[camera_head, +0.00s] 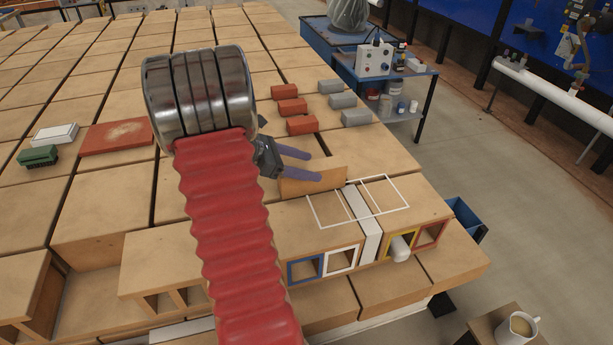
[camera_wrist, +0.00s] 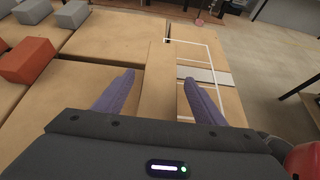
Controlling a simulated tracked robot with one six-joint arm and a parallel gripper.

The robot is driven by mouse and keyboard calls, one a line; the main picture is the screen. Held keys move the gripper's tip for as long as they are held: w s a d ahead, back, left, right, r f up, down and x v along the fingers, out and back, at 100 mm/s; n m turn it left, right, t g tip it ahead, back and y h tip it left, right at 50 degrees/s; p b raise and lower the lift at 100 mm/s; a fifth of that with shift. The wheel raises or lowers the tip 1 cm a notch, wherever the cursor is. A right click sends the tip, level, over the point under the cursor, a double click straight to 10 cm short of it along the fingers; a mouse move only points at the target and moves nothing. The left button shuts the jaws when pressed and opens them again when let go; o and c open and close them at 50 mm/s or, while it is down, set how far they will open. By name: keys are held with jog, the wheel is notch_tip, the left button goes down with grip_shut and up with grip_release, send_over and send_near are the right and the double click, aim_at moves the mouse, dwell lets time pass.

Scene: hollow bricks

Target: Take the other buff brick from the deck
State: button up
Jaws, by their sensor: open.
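A narrow buff brick (camera_head: 313,183) stands on the deck just left of the white outlines in the head view. In the wrist view the buff brick (camera_wrist: 158,92) runs lengthwise between my two purple fingers. My gripper (camera_head: 315,166) is open, with one finger on each side of the brick in the wrist view (camera_wrist: 158,80). Gaps show between the fingers and the brick there. How low the fingertips are beside it is hard to tell. The deck (camera_head: 310,235) is made of the same buff colour.
White outlines (camera_head: 409,206) and a white strip (camera_head: 368,237) lie right of the brick. Three red bricks (camera_head: 302,125) and three grey bricks (camera_head: 356,117) stand behind. Coloured frames (camera_head: 305,270) edge openings in the front face; a white cylinder (camera_head: 401,248) sticks out of one. A mug (camera_head: 518,328) stands front right.

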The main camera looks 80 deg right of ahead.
jog(key=shift+x, duration=1.05)
jog(key=shift+w, duration=0.1)
grip_shut()
jog(key=shift+r, duration=0.1)
notch_tip(320, 180, up, 10)
dwell(0.8)
dwell(0.4)
